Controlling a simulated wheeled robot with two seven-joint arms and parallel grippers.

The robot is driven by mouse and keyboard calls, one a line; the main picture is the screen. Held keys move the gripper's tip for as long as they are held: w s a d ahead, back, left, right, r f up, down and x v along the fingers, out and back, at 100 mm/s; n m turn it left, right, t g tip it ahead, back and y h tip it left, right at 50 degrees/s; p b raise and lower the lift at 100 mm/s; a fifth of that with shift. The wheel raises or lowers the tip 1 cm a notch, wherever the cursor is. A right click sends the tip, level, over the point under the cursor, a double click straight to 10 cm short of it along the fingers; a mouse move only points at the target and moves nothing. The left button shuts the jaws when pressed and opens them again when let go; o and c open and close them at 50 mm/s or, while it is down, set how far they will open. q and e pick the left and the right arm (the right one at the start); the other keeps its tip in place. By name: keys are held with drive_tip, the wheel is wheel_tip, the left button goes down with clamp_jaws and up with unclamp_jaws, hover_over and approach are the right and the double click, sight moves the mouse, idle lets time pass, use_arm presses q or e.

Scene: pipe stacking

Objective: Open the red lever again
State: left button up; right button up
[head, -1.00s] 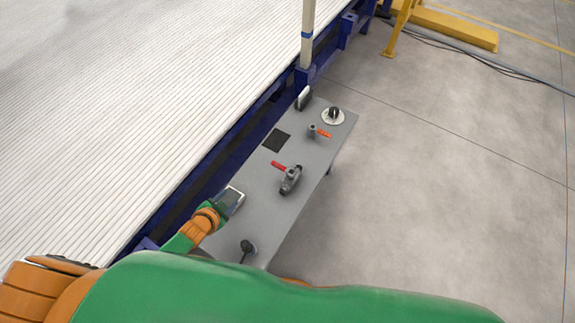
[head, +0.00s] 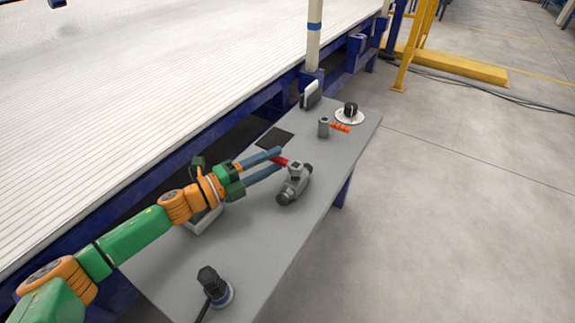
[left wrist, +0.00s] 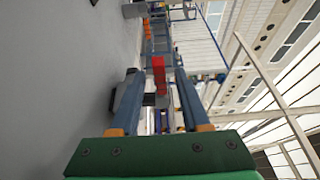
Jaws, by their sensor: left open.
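The red lever (head: 279,160) sits on a grey valve (head: 295,184) on the grey table and points to the left, away from the valve body. My left gripper (head: 282,158) is open, with its two blue-grey fingers reaching in from the left on either side of the lever. In the left wrist view the red lever (left wrist: 159,76) stands between the left gripper's fingers (left wrist: 160,72), with gaps visible on both sides. The dark valve body (left wrist: 126,96) is partly hidden by a finger there. My right gripper is not in view.
The table (head: 262,225) also holds a fitting with an orange handle (head: 341,127), a black knob on a white disc (head: 350,112), a black pad (head: 274,138) and a dark device (head: 213,286). A pale ribbed surface (head: 110,120) borders the left side.

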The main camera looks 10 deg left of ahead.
sight(278, 157)
use_arm(q)
drive_tip(key=x, duration=0.4)
drive_tip(key=shift+w+d+b, duration=0.15)
drive_tip(key=shift+w+b, duration=0.2)
drive_tip(key=shift+w, duration=0.05)
clamp_jaws()
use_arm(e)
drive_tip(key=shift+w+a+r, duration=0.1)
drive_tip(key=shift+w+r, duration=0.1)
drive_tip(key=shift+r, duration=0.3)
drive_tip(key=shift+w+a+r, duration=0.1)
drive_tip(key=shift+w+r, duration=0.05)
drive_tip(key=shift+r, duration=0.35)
